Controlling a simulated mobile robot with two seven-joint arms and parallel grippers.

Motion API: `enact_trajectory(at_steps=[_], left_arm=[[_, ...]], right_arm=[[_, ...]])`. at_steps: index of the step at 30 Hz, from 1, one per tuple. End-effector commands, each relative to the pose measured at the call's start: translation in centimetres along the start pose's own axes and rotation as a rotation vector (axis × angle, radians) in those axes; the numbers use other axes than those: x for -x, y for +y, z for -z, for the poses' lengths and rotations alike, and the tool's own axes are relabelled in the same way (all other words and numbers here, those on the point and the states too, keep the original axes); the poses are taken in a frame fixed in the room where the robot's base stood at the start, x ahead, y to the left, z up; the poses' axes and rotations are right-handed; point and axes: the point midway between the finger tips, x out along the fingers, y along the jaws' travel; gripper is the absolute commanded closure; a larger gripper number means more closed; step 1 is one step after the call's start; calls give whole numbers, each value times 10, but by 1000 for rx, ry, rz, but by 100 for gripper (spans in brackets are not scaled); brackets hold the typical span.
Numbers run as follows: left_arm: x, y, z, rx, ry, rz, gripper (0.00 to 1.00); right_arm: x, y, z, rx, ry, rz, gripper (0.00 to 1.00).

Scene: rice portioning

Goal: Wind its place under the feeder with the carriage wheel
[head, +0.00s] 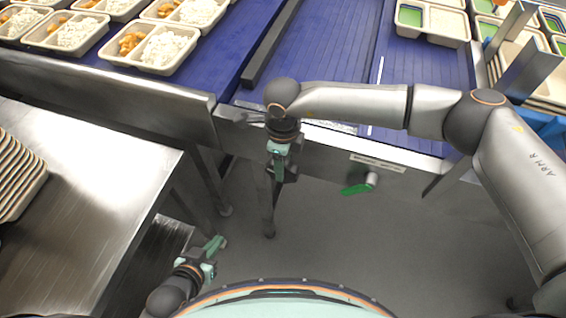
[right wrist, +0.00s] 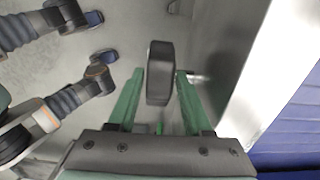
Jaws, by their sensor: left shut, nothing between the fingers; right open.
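The carriage wheel (right wrist: 160,72) shows nearly edge-on in the right wrist view as a dark, rounded block, with a short pale shaft (right wrist: 196,78) on its right side. My right gripper (right wrist: 158,88) is open, with one green finger on each side of the wheel; I cannot tell whether either finger touches it. In the head view the right gripper (head: 279,170) points down in front of the conveyor's metal front and largely hides the wheel. My left gripper (head: 216,244) is shut and empty, low beside the left steel table, well away from the wheel.
A green lever (head: 356,189) sticks out from the conveyor front, right of the right gripper. Blue belts (head: 330,60) run behind, with filled rice trays (head: 163,48) at upper left. A steel table (head: 80,200) with stacked trays (head: 18,180) stands left. Open floor (head: 320,240) lies below.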

Motion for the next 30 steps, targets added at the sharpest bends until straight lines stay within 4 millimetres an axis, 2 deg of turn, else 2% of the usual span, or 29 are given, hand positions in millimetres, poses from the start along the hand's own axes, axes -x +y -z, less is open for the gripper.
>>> enact_trajectory(at_steps=[3, 11, 24, 30], left_arm=[[0, 0, 0, 0, 0, 0, 100], [1, 1, 0, 1, 1, -1, 100], [2, 3, 2, 1, 4, -5, 100], [2, 3, 2, 1, 4, -6, 100]], right_arm=[[-6, 0, 0, 1, 1, 0, 50], [-7, 0, 0, 0, 1, 0, 50], [-7, 0, 0, 0, 1, 0, 98], [-7, 0, 0, 0, 1, 0, 100]])
